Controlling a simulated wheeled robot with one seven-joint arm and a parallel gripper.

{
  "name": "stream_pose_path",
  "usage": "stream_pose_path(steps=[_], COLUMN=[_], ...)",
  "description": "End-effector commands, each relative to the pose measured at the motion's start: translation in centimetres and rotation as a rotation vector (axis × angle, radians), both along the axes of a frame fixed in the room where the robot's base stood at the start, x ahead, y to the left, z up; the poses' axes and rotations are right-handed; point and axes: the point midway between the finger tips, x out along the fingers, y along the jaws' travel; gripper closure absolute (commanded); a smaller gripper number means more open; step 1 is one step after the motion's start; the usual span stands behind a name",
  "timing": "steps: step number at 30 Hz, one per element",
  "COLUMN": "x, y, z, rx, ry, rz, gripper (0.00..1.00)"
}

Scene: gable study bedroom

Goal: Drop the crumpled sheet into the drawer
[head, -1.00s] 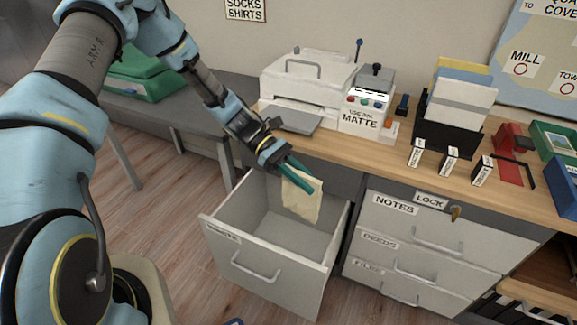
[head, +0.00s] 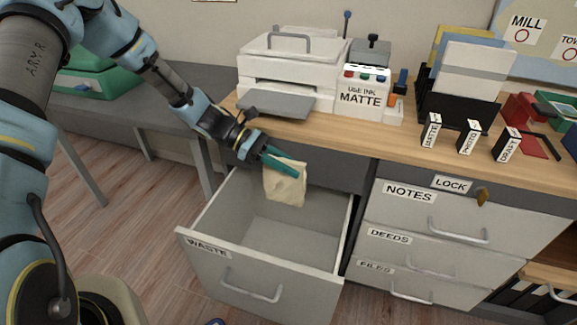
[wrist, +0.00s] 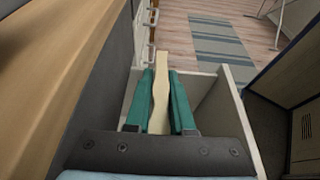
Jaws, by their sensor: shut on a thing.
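The crumpled sheet (head: 284,184) is cream-coloured and hangs from my gripper (head: 284,164) in the head view. My gripper's teal fingers are shut on its upper part. In the wrist view the sheet (wrist: 160,95) shows edge-on between the two fingers (wrist: 161,90). The drawer (head: 265,264), labelled WASTE, is pulled open, and its visible floor looks empty. The sheet hangs over the back part of the drawer, its lower end around rim height. In the wrist view the drawer's wall (wrist: 240,115) shows beside and below the fingers.
The wooden desk top (head: 320,135) lies above the drawer, with a printer (head: 290,70) and a box marked MATTE (head: 362,92) on it. Shut drawers marked NOTES, DEEDS and FILES (head: 425,240) stand to the right.

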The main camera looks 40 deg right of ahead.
Motion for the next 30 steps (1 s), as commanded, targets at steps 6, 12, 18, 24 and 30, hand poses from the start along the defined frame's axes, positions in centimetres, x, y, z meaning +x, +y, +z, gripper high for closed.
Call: stream_pose_path(steps=[6,12,18,24,30], x=[0.0,0.0,0.0,0.0,0.0], y=[0.0,0.0,0.0,0.0,0.0], z=[-3.2,-4.6,-4.6,-4.6,-4.6], rx=[0.0,0.0,0.0,0.0,0.0], ry=[0.0,0.0,0.0,0.0,0.0], rz=[-0.001,-0.001,0.0,0.0,0.0], gripper=[1.0,1.0,1.0,0.67,0.45])
